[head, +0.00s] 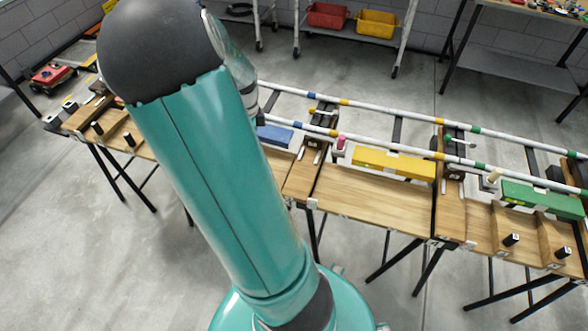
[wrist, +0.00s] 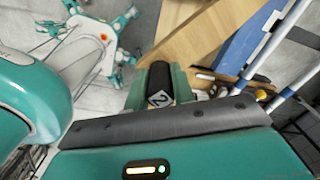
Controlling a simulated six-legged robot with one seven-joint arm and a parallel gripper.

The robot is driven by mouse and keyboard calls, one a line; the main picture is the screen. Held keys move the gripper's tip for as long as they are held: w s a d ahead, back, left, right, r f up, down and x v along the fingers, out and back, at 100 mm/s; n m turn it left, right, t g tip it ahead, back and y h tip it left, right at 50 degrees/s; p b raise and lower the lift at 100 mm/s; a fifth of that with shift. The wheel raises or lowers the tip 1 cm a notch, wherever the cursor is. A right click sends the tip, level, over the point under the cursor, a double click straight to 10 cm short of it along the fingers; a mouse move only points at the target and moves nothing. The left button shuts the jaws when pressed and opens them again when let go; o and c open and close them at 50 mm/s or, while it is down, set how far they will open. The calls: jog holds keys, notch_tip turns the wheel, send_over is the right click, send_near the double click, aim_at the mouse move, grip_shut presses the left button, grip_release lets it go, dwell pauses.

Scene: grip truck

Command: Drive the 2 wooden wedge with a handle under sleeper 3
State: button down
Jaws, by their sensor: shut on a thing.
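In the wrist view my gripper (wrist: 159,84) is shut on the black handle of a wedge (wrist: 158,74). A white tag with a 2 shows at the near end of the handle. The wedge's wooden body is mostly hidden. In the head view my arm hides the gripper and this wedge. Other black handles stand in the benches: two at left (head: 97,128) (head: 130,139) and two at right (head: 511,239) (head: 562,252). Dark sleepers (head: 397,130) cross under the white rails (head: 385,117). I cannot tell which is sleeper 3.
A blue block (head: 275,135), a yellow block (head: 394,163) and a green block (head: 541,197) lie along the wooden bench (head: 372,200). The blue block (wrist: 240,45) shows in the wrist view. Trestle legs stand below. Red (head: 328,15) and yellow (head: 376,23) bins are behind. Grey floor in front is clear.

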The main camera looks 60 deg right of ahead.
jog(key=s+d+f+m, duration=0.2)
jog(key=s+d+m, duration=0.2)
jog(key=s+m, duration=0.5)
jog(key=shift+m, duration=0.8)
jog(key=shift+s+f, duration=0.5)
jog(key=shift+f, duration=1.8)
jog(key=shift+s+f, duration=0.5)
jog(key=shift+f, duration=1.85)
jog(key=shift+s+f, duration=0.5)
jog(key=shift+f, duration=1.8)
jog(key=shift+w+d, duration=0.35)
jog(key=shift+d, duration=1.8)
jog(key=shift+w+d, duration=0.3)
jog(key=shift+d, duration=1.85)
jog(key=shift+w+d, duration=0.35)
jog(key=shift+d, duration=1.8)
jog(key=c, duration=1.1)
grip_release()
jog(key=shift+f, duration=0.1)
